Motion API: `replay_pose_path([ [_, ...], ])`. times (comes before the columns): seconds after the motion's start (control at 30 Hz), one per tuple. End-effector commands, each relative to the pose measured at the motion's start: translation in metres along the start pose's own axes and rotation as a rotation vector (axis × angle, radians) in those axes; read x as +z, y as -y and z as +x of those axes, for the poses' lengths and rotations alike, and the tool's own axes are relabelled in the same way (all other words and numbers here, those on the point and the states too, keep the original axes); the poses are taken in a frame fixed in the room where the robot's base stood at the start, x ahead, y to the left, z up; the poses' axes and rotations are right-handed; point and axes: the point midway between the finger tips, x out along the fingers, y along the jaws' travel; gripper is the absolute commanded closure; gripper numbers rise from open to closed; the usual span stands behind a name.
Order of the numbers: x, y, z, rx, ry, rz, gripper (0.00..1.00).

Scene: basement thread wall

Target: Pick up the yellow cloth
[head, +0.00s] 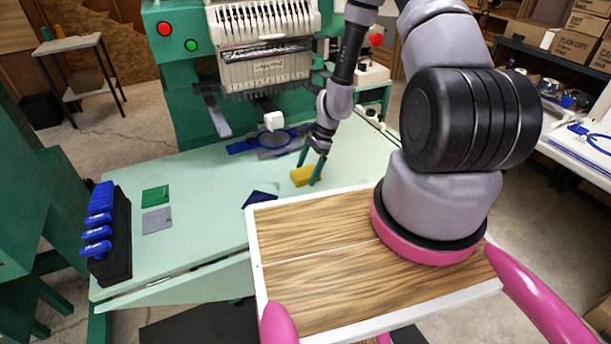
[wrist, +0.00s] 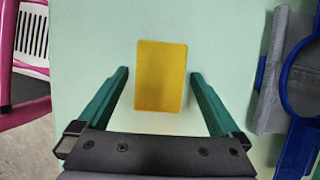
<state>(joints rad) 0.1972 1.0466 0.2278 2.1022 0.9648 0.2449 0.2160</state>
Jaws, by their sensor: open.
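The yellow cloth (head: 303,176) lies on the pale green table (head: 210,208) in the head view, beneath my gripper (head: 309,166). In the wrist view, the yellow cloth (wrist: 161,76) is a flat, upright rectangle, centred between the fingertips of my gripper (wrist: 159,74). The two teal fingers are open, one on each side of the cloth, with a gap on both sides. Nothing is held. In the head view one finger covers part of the cloth. I cannot tell how far the fingertips are above the table.
A dark blue cloth (head: 261,199) lies left of the yellow one. A blue hoop (wrist: 304,75) is to the right in the wrist view. The embroidery machine (head: 265,65) stands behind.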

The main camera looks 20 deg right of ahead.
Motion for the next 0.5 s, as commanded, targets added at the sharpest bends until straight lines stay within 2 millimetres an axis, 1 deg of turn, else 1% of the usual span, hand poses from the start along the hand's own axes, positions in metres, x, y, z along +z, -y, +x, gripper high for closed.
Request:
replay_pose_path([
  [0.4, -0.0008, 0.0, 0.0021, 0.0, 0.0, 0.0, 0.0],
  [0.47, -0.0008, 0.0, 0.0021, 0.0, 0.0, 0.0, 0.23],
  [0.5, -0.0008, 0.0, 0.0021, 0.0, 0.0, 0.0, 0.38],
])
